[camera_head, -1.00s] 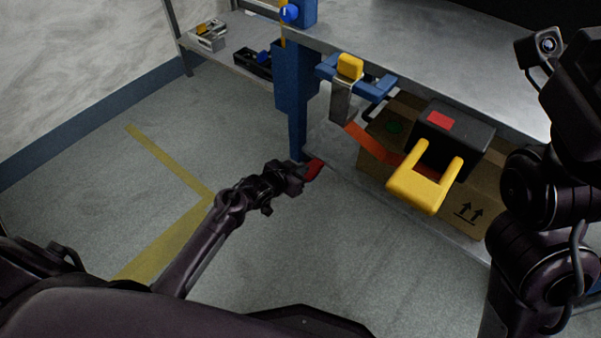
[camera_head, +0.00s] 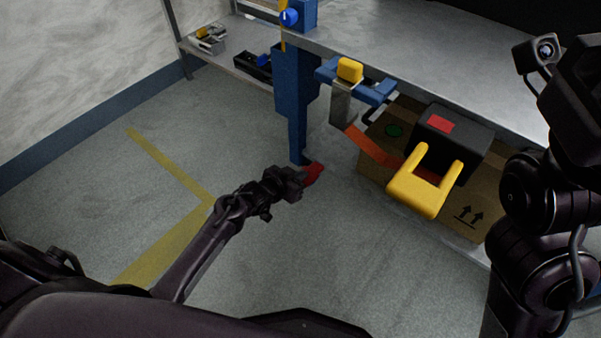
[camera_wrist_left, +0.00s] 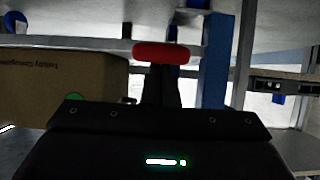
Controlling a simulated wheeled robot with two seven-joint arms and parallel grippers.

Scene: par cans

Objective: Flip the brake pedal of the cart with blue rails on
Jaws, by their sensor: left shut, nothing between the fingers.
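The red brake pedal (camera_head: 314,173) is low at the foot of a blue leg (camera_head: 298,125) of the cart with blue rails. My left gripper (camera_head: 298,180) is shut and empty, with its tip at the pedal's near left side. In the left wrist view the red pedal (camera_wrist_left: 161,53) is just beyond the ends of the dark closed fingers (camera_wrist_left: 162,80). I cannot tell whether they touch. My right arm is at the right edge of the head view, and its fingertips do not show.
A blue bracket with a yellow block (camera_head: 350,70) hangs by the grey top (camera_head: 420,65). A lower shelf with tools (camera_head: 225,58) is at the back left. The floor at left is clear.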

